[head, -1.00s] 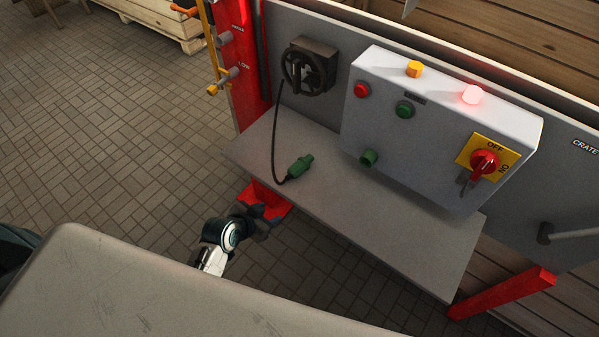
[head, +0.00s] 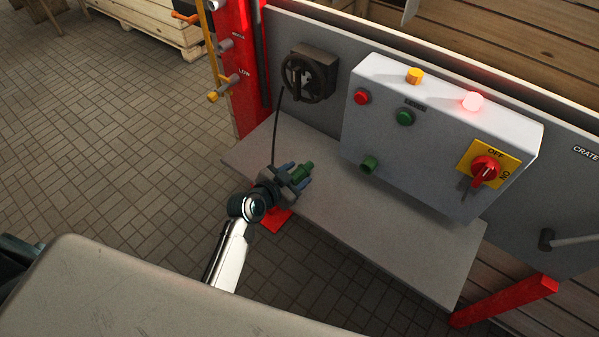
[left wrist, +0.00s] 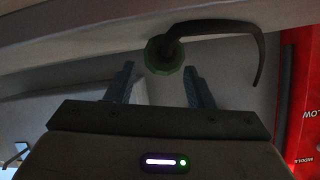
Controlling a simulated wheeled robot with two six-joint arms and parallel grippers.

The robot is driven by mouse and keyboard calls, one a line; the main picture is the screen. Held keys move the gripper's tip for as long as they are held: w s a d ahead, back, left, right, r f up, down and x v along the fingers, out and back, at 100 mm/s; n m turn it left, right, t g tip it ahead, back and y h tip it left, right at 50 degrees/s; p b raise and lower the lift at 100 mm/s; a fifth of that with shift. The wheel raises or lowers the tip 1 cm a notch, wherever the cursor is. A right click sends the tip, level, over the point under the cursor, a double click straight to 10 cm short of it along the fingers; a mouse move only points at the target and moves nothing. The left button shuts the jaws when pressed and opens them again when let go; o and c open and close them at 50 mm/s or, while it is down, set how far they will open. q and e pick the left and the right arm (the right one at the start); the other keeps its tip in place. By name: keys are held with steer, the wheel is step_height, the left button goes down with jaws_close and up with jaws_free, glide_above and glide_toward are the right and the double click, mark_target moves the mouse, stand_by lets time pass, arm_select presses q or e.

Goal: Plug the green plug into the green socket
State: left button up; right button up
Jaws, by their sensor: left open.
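The green plug (head: 303,171) lies on the grey shelf (head: 380,228), below the black handwheel, with its black cable running up behind it. My left gripper (head: 297,180) is at the plug, its blue fingers open on either side of it in the head view. In the left wrist view the plug (left wrist: 164,55) shows end-on with its cable, beyond and between the open fingertips (left wrist: 158,80). The green socket (head: 369,163) sits low on the front of the grey control box, to the right of the plug, and is empty. My right gripper is not in view.
The control box (head: 425,140) carries a red button (head: 362,97), a green button (head: 405,118), a lit red lamp (head: 473,101) and a red rotary switch (head: 485,169). The handwheel (head: 306,73) is on the panel. The shelf right of the plug is clear.

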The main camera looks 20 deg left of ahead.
mark_target(298, 173)
arm_select(q)
steer(key=x, duration=0.3)
steer(key=shift+w, duration=0.2)
steer(key=shift+w+f, duration=0.1)
steer(key=shift+f, duration=0.05)
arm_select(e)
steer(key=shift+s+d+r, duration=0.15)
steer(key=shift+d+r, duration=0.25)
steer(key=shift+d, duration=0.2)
